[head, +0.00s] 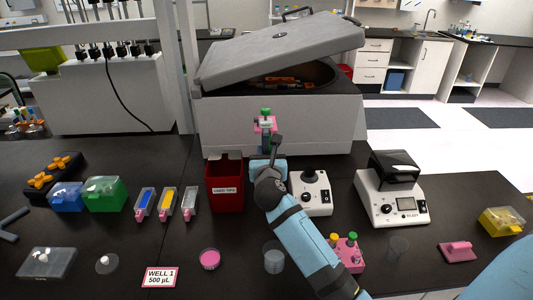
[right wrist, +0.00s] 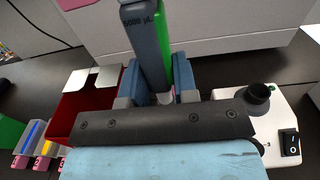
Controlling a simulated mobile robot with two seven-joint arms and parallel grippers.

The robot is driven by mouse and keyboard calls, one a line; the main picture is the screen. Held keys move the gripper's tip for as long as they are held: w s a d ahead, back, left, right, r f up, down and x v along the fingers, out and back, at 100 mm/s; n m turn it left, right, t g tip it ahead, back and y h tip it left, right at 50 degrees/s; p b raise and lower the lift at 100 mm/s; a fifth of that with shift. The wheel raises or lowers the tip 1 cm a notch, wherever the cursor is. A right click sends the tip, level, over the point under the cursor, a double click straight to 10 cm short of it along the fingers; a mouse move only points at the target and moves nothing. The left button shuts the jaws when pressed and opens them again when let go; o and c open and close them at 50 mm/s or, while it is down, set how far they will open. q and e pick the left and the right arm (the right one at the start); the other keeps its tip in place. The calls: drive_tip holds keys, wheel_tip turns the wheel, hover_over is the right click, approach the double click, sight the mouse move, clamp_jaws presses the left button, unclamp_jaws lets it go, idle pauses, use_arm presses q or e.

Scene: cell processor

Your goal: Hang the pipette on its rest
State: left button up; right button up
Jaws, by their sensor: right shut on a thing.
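The pipette (right wrist: 147,50) is grey with a green side and a "5000 µL" mark in the right wrist view. My right gripper (right wrist: 157,88) is shut on it, with a blue finger on each side. In the head view my right gripper (head: 266,152) is over the bench in front of the large grey machine. The pipette's green and pink upper part (head: 265,122) shows above it; its lower part is hidden. My left gripper is not in view.
A red used-tips bin (head: 224,190) stands left of my right gripper. A white device with a black knob (head: 311,192) stands to its right. The grey machine (head: 228,125) with a tilted lid is behind. Tip boxes and reagent troughs (head: 167,203) stand further left.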

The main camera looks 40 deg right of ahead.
drive_tip(key=shift+f, duration=0.1)
drive_tip(key=o, duration=0.7)
drive_tip(key=shift+s+a, duration=0.1)
drive_tip(key=b+v, duration=0.2)
drive_tip(key=v, duration=1.1)
drive_tip(key=shift+s+a, duration=0.2)
drive_tip(key=shift+s, duration=0.05)
drive_tip(key=shift+f, duration=0.1)
